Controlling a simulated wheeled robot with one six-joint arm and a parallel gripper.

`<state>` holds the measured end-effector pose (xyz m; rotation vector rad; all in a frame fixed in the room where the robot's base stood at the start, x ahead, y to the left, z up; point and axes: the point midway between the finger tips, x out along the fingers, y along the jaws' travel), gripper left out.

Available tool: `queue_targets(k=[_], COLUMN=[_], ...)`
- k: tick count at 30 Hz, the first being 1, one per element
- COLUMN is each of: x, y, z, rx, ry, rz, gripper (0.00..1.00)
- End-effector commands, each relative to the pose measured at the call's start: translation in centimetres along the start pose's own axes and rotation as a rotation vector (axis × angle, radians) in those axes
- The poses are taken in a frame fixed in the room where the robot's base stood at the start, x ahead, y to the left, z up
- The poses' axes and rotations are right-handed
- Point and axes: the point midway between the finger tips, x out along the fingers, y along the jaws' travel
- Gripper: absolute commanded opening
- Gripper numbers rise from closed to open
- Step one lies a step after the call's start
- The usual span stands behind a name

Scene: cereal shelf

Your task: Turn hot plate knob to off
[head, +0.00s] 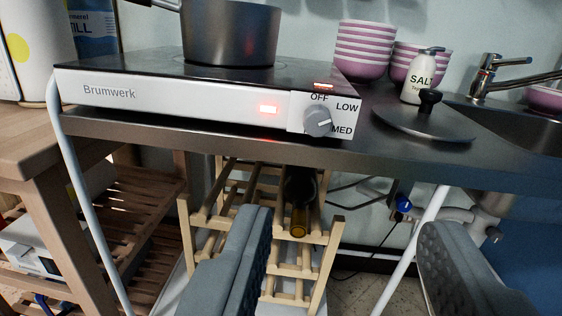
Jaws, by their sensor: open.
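The hot plate (190,106) is a white-fronted unit marked "Brumwerk" with a dark glass top, on the metal counter. Its grey knob (317,121) sits at the right end of the front panel, among the labels OFF, LOW and MED. Exactly which label the knob's pointer faces is too small to tell. A red light (268,110) glows left of the knob. My gripper (345,245) is open and empty, its two grey padded fingers low in the view, below and in front of the counter edge. The knob lies above the gap between the fingers, apart from them.
A pot (230,35) stands on the hot plate. A wooden bottle rack (262,225) stands under the counter edge (270,143). Space before the knob looks clear.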

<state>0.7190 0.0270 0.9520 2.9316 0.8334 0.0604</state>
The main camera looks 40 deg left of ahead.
Motion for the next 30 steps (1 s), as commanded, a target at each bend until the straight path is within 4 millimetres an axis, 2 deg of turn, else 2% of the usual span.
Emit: queue_targets(k=[1,4,11,30], x=[0.4,0.7,2.0,12.9], y=[0.1,0.0,-0.2,-0.8], z=[0.8,1.7,2.1,2.1], rx=[0.010,0.021,0.027,0.028], ry=[-0.005,-0.008,-0.008,-0.008], rz=[-0.018,-0.046,-0.060,-0.058], gripper=[0.47,0.47,0.47,0.47])
